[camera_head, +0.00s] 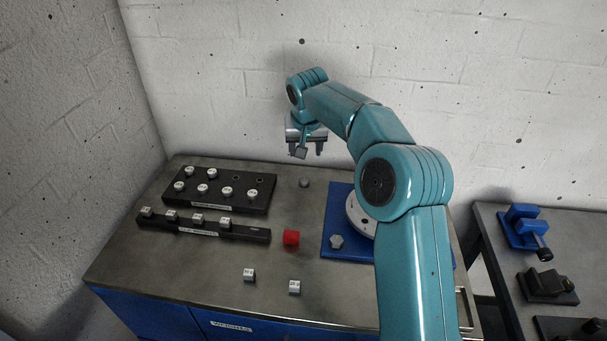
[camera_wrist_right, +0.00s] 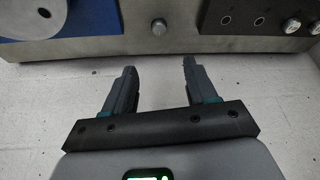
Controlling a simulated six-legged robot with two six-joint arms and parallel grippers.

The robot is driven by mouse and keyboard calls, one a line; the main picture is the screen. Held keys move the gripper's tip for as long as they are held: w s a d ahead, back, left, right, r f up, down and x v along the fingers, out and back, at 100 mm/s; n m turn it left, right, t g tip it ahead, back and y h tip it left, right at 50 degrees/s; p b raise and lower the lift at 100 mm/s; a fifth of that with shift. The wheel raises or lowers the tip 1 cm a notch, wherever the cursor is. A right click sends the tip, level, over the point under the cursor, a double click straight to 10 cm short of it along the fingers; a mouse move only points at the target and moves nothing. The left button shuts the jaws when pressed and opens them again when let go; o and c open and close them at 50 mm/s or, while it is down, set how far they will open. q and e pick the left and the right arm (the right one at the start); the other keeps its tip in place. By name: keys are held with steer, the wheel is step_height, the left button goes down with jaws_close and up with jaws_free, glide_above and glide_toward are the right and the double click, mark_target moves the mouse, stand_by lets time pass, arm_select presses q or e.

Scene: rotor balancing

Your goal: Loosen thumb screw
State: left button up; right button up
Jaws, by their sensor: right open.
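A grey lobed knob (camera_head: 336,241), which looks like a thumb screw, is at the front left of the blue base plate (camera_head: 340,196). A pale rotor disc (camera_head: 353,212) sits on that plate, largely hidden by my right arm; part of the disc (camera_wrist_right: 30,14) shows in the right wrist view. A small grey round piece (camera_head: 304,182) stands alone on the bench behind; it also shows in the right wrist view (camera_wrist_right: 158,27). My right gripper (camera_head: 306,151) is open and empty, near the wall beyond the bench's back edge, apart from everything. Its fingers (camera_wrist_right: 160,75) point toward the bench. My left gripper is not in view.
A black rack (camera_head: 255,204) with several silver weights and a black strip (camera_head: 250,231) stand at left. A red cube (camera_head: 291,238) and two loose weights (camera_head: 249,274) (camera_head: 294,287) lie in front. A second table (camera_head: 500,253) with blue and black fixtures is at right.

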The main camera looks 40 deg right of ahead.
mark_target(304, 180)
steer(key=p+x, duration=0.2)
steer(key=x, duration=1.3)
steer(key=shift+f+p, duration=0.3)
steer(key=shift+f, duration=0.05)
steer(key=shift+s+r, duration=0.1)
steer(key=shift+s, duration=0.1)
steer(key=shift+w, duration=0.1)
steer(key=c, duration=1.1)
